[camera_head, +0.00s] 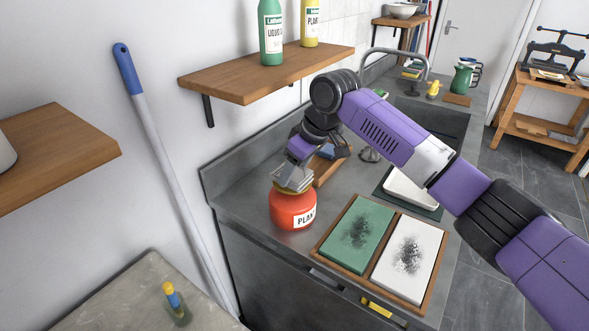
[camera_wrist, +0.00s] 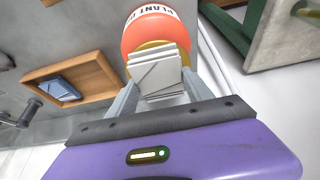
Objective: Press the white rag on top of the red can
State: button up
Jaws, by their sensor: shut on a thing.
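My gripper (camera_head: 293,180) is directly above the can, pointing down, and shut on the rag. In the head view the gripper mostly hides the rag.
A wooden tray with a green pad (camera_head: 357,232) and a white pad (camera_head: 408,256) lies right of the can. A small wooden tray (camera_head: 328,165) sits behind it. A wall shelf (camera_head: 265,72) with bottles is above. A sink (camera_head: 432,120) lies further back.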

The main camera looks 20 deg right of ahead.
jog(key=shift+f, duration=0.55)
dwell(0.4)
dwell(0.5)
notch_tip(320, 180, up, 7)
jog(key=p, duration=0.6)
jog(key=shift+r, duration=0.1)
dwell(0.8)
